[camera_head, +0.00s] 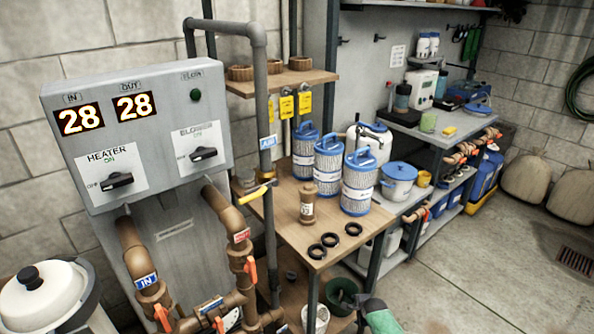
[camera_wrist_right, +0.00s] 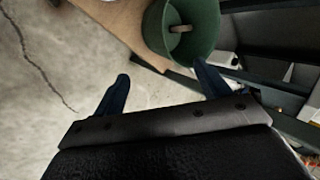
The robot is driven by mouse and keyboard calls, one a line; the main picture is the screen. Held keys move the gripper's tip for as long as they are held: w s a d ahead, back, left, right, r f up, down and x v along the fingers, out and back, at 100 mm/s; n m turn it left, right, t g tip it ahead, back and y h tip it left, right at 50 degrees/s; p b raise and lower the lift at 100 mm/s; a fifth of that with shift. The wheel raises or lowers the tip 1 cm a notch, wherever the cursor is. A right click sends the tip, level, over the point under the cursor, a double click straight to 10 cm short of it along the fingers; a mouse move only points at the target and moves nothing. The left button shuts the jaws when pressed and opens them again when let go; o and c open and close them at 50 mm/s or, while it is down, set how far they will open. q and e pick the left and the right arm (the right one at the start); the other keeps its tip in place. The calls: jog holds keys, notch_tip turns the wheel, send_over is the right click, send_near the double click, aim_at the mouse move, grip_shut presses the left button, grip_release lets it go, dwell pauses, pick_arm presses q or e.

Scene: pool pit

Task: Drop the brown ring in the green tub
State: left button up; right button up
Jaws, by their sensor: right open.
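The green tub (camera_head: 342,292) stands low under the front of the wooden bench. It also shows at the top of the right wrist view (camera_wrist_right: 205,45), seen from above, with a small pale brownish piece (camera_wrist_right: 181,29) inside; I cannot tell if this piece is a ring. Brown ring-like collars (camera_head: 274,67) sit on the small wooden wall shelf in the head view. My right gripper (camera_wrist_right: 163,85) is open with nothing between its blue fingers. It is beside the tub, its right fingertip close to the rim. My left gripper is not in view.
Black rings (camera_head: 330,240), a brown cylinder (camera_head: 307,205) and blue-capped filter cartridges (camera_head: 327,165) stand on the wooden bench (camera_head: 283,225). A white bucket (camera_head: 316,318) stands beside the tub. Pipes and valves (camera_head: 240,235) are at the left. The concrete floor (camera_head: 480,270) is clear at right.

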notch_tip(320, 180, up, 11)
jog(key=a+n, duration=0.2)
jog(key=n, duration=1.2)
jog(key=s+a+r+n+g+h, duration=0.15)
jog(key=s+r+n, duration=0.3)
jog(key=s, duration=0.45)
jog(key=s+a+f+g, duration=0.1)
jog(key=s+f, duration=0.3)
jog(key=s, duration=0.9)
jog(key=s+a+f+g, duration=0.1)
jog(key=s+f, duration=0.3)
jog(key=s, duration=1)
jog(key=s+a+f+g, duration=0.2)
jog(key=s+f, duration=0.2)
jog(key=s, duration=1)
jog(key=shift+s+f+y, duration=0.2)
jog(key=shift+f+y, duration=0.15)
